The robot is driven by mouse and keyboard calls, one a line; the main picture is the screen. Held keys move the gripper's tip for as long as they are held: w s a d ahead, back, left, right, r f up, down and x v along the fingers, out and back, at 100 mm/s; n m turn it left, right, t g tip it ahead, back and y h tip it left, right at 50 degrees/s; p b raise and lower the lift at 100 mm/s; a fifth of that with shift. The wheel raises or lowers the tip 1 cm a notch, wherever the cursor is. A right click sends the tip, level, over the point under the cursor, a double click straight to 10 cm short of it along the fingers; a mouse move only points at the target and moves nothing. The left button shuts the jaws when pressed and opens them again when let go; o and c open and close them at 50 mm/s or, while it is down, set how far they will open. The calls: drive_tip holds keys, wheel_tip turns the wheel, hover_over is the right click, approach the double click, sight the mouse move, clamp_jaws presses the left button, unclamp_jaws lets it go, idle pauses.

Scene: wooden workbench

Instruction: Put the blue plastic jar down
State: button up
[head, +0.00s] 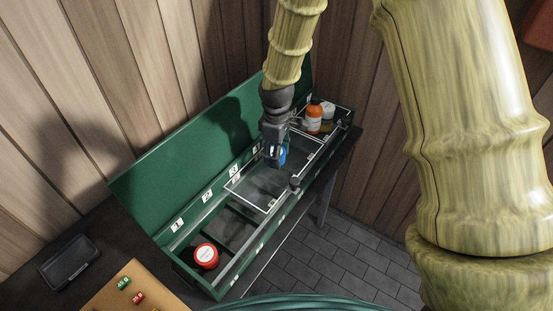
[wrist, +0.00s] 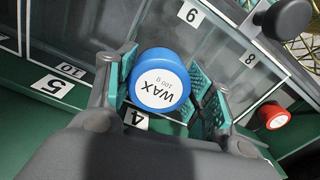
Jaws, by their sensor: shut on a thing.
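The blue plastic jar (wrist: 160,62) has a white label reading "WAX 100 g" and sits between the teal pads of my gripper (wrist: 164,95) in the wrist view. In the head view the jar (head: 282,156) shows as a small blue patch at my gripper (head: 274,155), partly hidden by the fingers. My gripper is shut on it and points down over the middle of a long green box (head: 150,189). I cannot tell whether the jar touches the box floor.
The box has numbered compartments and clear panels with pale frames (head: 244,193). A red-lidded jar (head: 206,256) stands at its near end. An orange bottle (head: 314,118) and a white-lidded jar (head: 328,108) stand at the far end. A dark knob (wrist: 282,18) is close by.

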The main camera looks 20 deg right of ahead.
drive_tip(key=shift+f, duration=0.3)
drive_tip(key=shift+s+f+p, duration=0.2)
drive_tip(key=shift+f+p, duration=0.1)
drive_tip(key=shift+f, duration=0.05)
drive_tip(key=shift+s+f, duration=0.3)
drive_tip(key=shift+s, duration=0.2)
drive_tip(key=shift+w+f, duration=0.35)
drive_tip(key=shift+f, duration=0.1)
drive_tip(key=o, duration=0.8)
drive_tip(key=shift+w, duration=0.1)
drive_tip(key=o, duration=0.3)
drive_tip(key=shift+s+r, duration=0.2)
drive_tip(key=shift+s, duration=0.05)
drive_tip(key=shift+f, duration=0.1)
drive_tip(key=shift+w, duration=0.15)
